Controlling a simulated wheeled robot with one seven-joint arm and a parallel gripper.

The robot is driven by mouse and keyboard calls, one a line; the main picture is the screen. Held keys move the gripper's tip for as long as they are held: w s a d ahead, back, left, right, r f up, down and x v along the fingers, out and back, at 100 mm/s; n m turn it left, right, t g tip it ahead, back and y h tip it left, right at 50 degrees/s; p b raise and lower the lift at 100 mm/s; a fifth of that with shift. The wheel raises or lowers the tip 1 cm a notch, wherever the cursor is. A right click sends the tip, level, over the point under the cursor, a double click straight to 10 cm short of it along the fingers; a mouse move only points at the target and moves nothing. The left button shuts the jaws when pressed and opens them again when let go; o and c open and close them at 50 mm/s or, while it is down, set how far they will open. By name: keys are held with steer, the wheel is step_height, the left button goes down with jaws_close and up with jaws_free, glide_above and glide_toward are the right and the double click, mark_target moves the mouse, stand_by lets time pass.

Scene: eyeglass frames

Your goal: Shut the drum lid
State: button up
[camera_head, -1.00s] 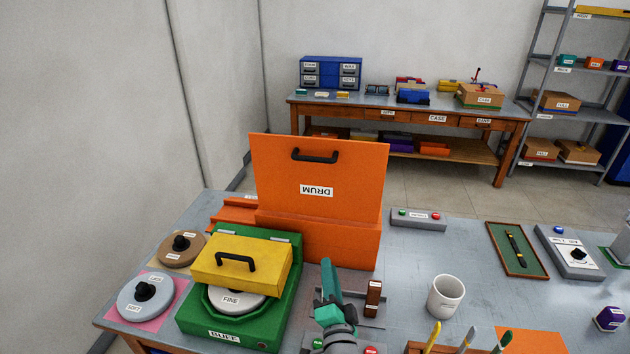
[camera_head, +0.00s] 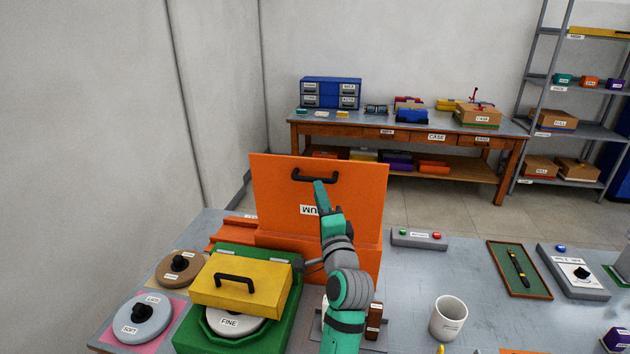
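The orange drum lid (camera_head: 276,190) stands upright, open above the orange drum body (camera_head: 366,257). Its label reads upside down and is partly covered by my arm. A black handle (camera_head: 302,176) sits near the lid's top edge. My gripper (camera_head: 320,186) is raised in front of the lid, with its tip at or just below the right end of the handle. I cannot tell whether it touches the handle or whether its fingers are apart. The inside of the drum is hidden.
A green buff machine (camera_head: 260,338) with a yellow lid (camera_head: 232,287) stands left of my arm. A white mug (camera_head: 448,318) and a grey button box (camera_head: 419,239) are on the right. Grey and brown discs lie at far left. The table's middle right has bare room.

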steer(key=shift+x, duration=3.15)
jaws_close()
